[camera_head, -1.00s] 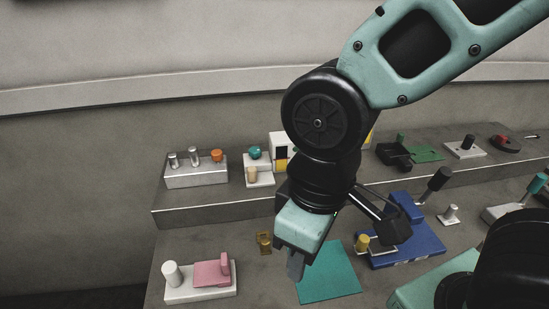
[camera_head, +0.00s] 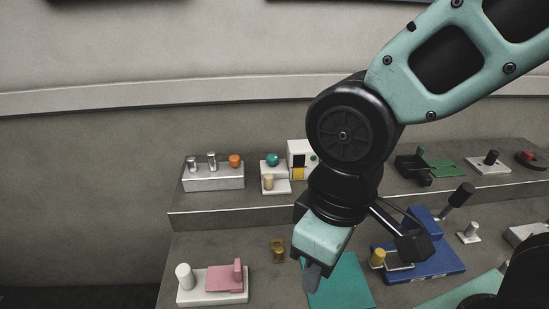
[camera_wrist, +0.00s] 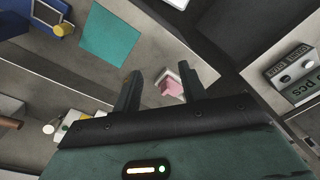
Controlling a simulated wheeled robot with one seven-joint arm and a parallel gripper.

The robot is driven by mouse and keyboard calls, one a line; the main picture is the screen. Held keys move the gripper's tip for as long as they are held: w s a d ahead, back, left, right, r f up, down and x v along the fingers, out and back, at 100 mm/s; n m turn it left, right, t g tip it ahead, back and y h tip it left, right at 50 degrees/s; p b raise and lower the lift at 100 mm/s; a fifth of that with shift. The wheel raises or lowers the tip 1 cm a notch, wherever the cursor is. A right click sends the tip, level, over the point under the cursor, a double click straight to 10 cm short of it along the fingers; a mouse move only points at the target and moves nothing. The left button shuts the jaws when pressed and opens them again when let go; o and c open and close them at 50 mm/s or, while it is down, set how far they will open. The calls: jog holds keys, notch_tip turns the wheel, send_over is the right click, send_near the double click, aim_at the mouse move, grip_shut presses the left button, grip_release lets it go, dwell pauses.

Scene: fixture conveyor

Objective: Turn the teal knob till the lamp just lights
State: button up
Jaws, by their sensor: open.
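A round teal knob (camera_head: 272,160) sits at the top of a small white fixture (camera_head: 277,187) on the raised back shelf, with a tan cylinder (camera_head: 268,182) in front of it. No lit lamp stands out, and I cannot tell which part is the lamp. My gripper (camera_head: 311,278) points down over the front table, in front of and to the right of the knob, well apart from it. In the wrist view my gripper (camera_wrist: 160,86) is open, with nothing held between its fingers.
A silver block (camera_head: 213,178) with two pegs and an orange cap stands left of the knob. A white box (camera_head: 301,148) with a yellow panel stands right of it. A pink block (camera_head: 226,279), teal mat (camera_head: 345,282) and blue fixture (camera_head: 440,260) lie on the front table.

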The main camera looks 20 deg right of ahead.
dwell(0.4)
jog(key=w+a+r+m+p, duration=0.1)
jog(key=w+a+r, duration=0.1)
jog(key=w, duration=0.4)
jog(key=w+a+r+m, duration=0.1)
jog(key=w+a+r, duration=0.1)
jog(key=w, duration=0.4)
jog(key=m+p, duration=0.3)
jog(key=m, duration=0.4)
send_over(272, 156)
jog(key=shift+h, duration=0.3)
notch_tip(272, 156, down, 17)
jog(key=p, duration=0.6)
jog(key=shift+f, duration=0.15)
